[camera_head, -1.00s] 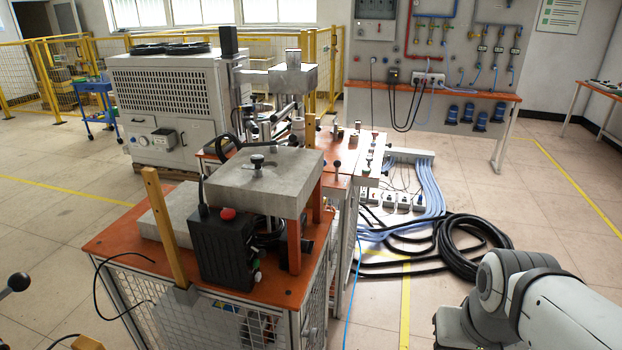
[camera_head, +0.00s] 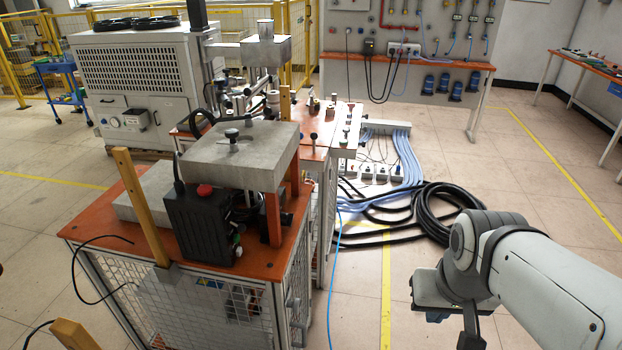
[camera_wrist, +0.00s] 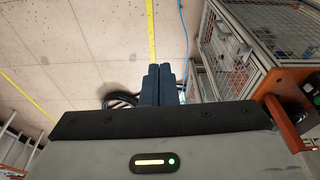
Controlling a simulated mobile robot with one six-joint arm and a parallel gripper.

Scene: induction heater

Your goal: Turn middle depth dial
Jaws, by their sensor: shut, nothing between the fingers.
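The workstation has a grey block (camera_head: 240,155) with a dark, silver-topped knob (camera_head: 232,137) on its top. Farther back, a second grey block (camera_head: 265,50) stands on a post above the orange table. Small dark-topped knobs (camera_head: 313,140) stand near the table's edge. I cannot tell which of these is the middle depth dial. My gripper shows in the wrist view (camera_wrist: 160,85) with its dark fingers together and nothing between them. It points at the floor beside the mesh-sided cabinet, well apart from the knobs. In the head view my arm is at the lower right.
A black control box (camera_head: 205,225) with a red button and a wooden post (camera_head: 138,200) stand on the front orange table (camera_head: 95,232). Black cable coils (camera_head: 440,210) lie on the floor right of the cabinet. A wall panel (camera_head: 405,70) stands behind. Floor at the right is open.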

